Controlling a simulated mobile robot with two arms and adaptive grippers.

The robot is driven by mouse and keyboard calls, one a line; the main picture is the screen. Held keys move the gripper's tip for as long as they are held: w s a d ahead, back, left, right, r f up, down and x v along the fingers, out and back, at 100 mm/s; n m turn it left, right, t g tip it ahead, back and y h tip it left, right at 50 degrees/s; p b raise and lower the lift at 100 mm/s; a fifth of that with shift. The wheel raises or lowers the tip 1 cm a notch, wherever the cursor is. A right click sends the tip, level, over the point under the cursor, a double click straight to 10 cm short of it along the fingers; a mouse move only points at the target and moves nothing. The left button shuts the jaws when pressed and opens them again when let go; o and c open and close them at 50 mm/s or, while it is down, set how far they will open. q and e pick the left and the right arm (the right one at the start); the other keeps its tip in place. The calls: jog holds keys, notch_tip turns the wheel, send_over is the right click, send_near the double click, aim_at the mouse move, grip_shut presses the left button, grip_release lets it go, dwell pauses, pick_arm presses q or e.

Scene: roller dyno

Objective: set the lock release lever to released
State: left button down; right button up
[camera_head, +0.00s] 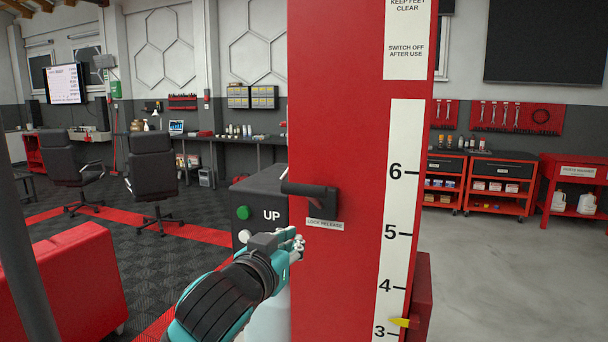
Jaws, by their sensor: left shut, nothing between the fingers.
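The lock release lever (306,190) is a dark handle on a dark mount on the front of a red post (347,80). It points left, about level, above a white "LOCK RELEASE" label (325,224). My left gripper (298,244), teal and dark grey, is just below and slightly left of the lever. Its fingers are shut and empty, and a gap shows between them and the lever. My right gripper is not in view.
A dark control box (262,200) with a green button (243,213) marked "UP" stands left of the post. A height scale (401,210) with a yellow pointer (404,322) runs down the post. A red block (70,285) stands at lower left.

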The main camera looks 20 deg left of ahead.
pick_arm(q)
notch_tip(320, 180, up, 13)
jog(key=s+t, duration=0.1)
jog(key=t, duration=0.1)
jog(key=shift+a+t, duration=0.3)
jog(key=shift+t, duration=0.1)
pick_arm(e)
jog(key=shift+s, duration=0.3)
pick_arm(q)
jog(key=shift+f, duration=0.15)
jog(key=r+p, duration=0.2)
jog(key=p, duration=0.3)
send_over(304, 192)
jog(key=shift+w, duration=0.1)
notch_tip(304, 192, down, 4)
jog(key=shift+r+p, duration=0.2)
jog(key=shift+p, duration=0.55)
jog(key=shift+s+f, duration=0.3)
jog(key=shift+f, duration=0.15)
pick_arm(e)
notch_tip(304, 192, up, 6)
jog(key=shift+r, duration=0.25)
